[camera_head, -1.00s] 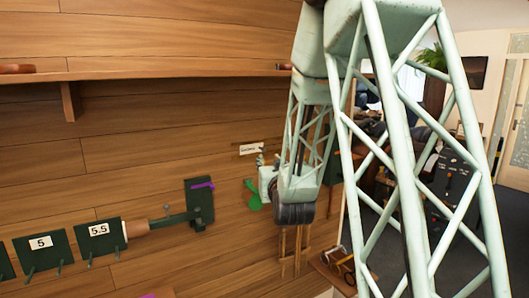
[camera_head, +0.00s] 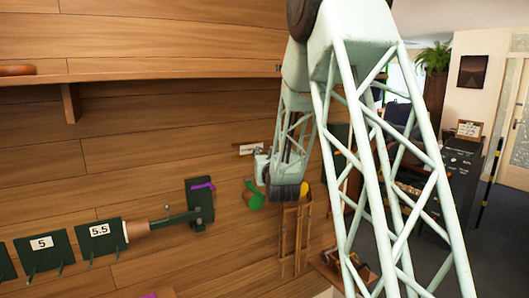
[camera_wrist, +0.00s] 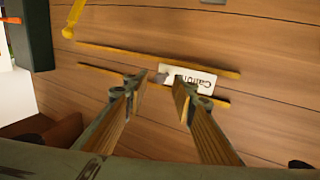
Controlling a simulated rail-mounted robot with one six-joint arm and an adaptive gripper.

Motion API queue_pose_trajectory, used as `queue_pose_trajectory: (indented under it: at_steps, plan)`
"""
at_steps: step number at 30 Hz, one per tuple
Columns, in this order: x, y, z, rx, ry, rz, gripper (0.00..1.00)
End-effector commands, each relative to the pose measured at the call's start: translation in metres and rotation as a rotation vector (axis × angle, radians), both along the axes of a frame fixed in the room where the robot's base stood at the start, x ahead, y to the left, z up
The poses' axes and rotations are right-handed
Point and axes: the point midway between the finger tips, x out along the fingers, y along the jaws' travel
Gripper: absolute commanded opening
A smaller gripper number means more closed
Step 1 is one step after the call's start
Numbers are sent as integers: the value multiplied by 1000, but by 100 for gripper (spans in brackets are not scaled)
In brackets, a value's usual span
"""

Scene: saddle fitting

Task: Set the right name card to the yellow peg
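A white name card (camera_wrist: 196,78) with partly readable dark lettering lies against the wood wall in the wrist view, between two yellow rails. In the head view a small pale card (camera_head: 249,149) shows on the wall beside my arm's end. My gripper (camera_wrist: 160,86) is open, with its two fingertips apart close to the card. The right finger covers part of the card's lower left side. A small grey piece (camera_wrist: 160,78) shows between the fingertips, next to the card's left end. A yellow peg (camera_wrist: 73,16) sticks out at the upper left of the wrist view.
A dark green block (camera_wrist: 29,35) stands at the wrist view's left edge. In the head view, green plates marked 5 (camera_head: 42,243) and 5.5 (camera_head: 99,230) are at lower left, below a wooden shelf (camera_head: 150,76). A green object (camera_head: 254,196) and wooden legs (camera_head: 284,240) are near my arm's end.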

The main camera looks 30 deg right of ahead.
Motion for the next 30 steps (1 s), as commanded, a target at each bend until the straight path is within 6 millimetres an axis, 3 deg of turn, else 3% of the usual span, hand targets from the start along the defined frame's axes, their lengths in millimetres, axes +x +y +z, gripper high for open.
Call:
queue_pose_trajectory:
  at_steps: [6,17,25,30]
  plan:
    - [12,-4,0,0,1,0,24]
    - [14,-5,0,0,0,0,24]
    - [13,-5,0,0,0,0,1]
    - [13,-5,0,0,0,0,0]
